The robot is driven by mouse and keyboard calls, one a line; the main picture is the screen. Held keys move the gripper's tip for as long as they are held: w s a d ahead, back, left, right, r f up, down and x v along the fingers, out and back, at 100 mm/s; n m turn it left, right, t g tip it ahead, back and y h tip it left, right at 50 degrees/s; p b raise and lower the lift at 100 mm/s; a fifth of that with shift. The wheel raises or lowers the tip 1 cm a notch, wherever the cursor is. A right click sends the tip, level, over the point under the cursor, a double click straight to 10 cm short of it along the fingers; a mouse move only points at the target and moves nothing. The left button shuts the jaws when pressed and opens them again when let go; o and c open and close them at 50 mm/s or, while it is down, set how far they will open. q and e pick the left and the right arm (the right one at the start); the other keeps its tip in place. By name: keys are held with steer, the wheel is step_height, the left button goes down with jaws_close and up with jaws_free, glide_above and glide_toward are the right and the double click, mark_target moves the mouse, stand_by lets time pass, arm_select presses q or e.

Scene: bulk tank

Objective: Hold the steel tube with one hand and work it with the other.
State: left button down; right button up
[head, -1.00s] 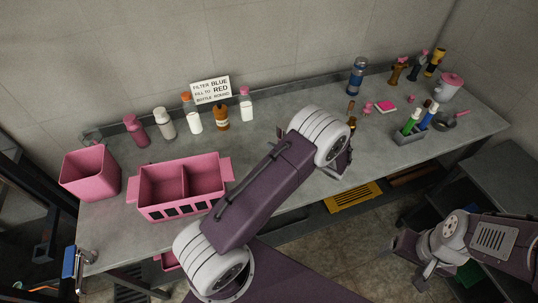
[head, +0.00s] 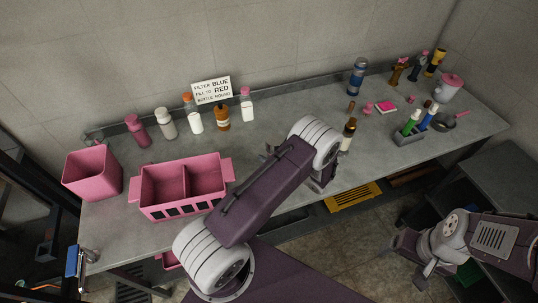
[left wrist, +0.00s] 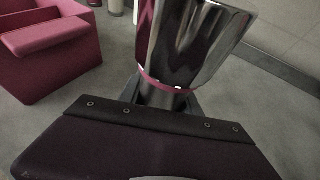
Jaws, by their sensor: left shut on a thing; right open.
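The steel tube (left wrist: 190,45) is shiny, with a pink band (left wrist: 163,88) around its lower part. It fills the upper middle of the left wrist view, flaring wider above the band. My left gripper (left wrist: 160,100) is shut on it below the band. In the head view my purple left arm hides the tube; only a dark bit beside the arm shows near the grip. My right gripper (head: 412,264) is open and empty at the lower right of the head view, in front of the bench and away from the tube.
The grey bench (head: 290,180) carries a pink two-compartment bin (head: 180,212), a pink square bin (head: 92,185) and several bottles at the back left. A dark bottle (head: 347,134) stands right of my left arm. A caddy (head: 409,139) holds green and blue bottles. A sign (head: 212,91) stands behind.

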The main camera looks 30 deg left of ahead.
arm_select(q)
steer(key=shift+s+f, duration=0.1)
steer(key=shift+f, duration=0.1)
steer(key=c, duration=0.8)
jaws_free()
steer(key=shift+r, duration=0.1)
steer(key=shift+c, duration=0.2)
steer(key=shift+r, duration=0.1)
steer(key=shift+d+r, duration=0.15)
steer(key=shift+d, duration=0.15)
steer(key=b+v, duration=0.1)
steer(key=v, duration=1)
steer(key=shift+d+r+b, duration=0.15)
steer(key=shift+d+b, duration=0.05)
steer(key=shift+b, duration=0.15)
steer(key=shift+s, duration=0.15)
